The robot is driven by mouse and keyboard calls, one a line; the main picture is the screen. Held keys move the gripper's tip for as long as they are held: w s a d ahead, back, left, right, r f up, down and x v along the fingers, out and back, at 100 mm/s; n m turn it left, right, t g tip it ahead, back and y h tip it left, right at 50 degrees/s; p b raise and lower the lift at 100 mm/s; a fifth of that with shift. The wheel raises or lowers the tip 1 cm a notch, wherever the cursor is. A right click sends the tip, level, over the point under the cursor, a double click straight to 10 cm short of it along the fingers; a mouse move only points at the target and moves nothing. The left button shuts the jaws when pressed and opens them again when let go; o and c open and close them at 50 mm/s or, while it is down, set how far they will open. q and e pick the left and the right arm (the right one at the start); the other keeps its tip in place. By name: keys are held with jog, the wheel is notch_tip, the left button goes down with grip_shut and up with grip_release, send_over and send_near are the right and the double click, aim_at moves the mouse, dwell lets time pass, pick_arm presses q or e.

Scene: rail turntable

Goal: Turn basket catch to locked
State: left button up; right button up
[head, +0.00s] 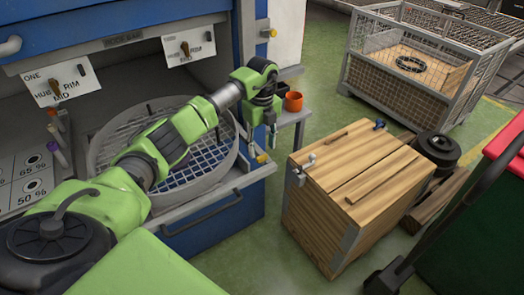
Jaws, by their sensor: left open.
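The round grey mesh basket (108,158) sits in the blue machine's open bay, partly hidden behind my left arm. A small yellow-tipped fitting (262,157) shows at the right end of the bay's front ledge, close to the basket rim; it looks like the catch, but its setting is too small to read. My left gripper (261,134) points down just above this fitting, open, with nothing visible between its fingers. I cannot tell whether a finger touches the fitting. My right gripper is not in view.
An orange cup (293,101) stands on a small side shelf right of my left gripper. A wooden crate (345,185) stands on the green floor, with a wire cage (370,75) behind it.

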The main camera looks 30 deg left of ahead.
aim_at(262, 156)
pick_arm(q)
jog(key=shift+f, duration=1.85)
jog(key=c, duration=1.1)
jog(key=shift+m, duration=0.3)
jog(key=m+b, duration=0.1)
jog(key=m, duration=0.2)
jog(key=m+b, duration=0.1)
jog(key=m, duration=0.4)
jog(key=shift+b, duration=0.35)
jog(key=m+b, duration=0.1)
jog(key=m, duration=0.3)
jog(key=shift+m+b, duration=0.7)
jog(key=shift+m, duration=2)
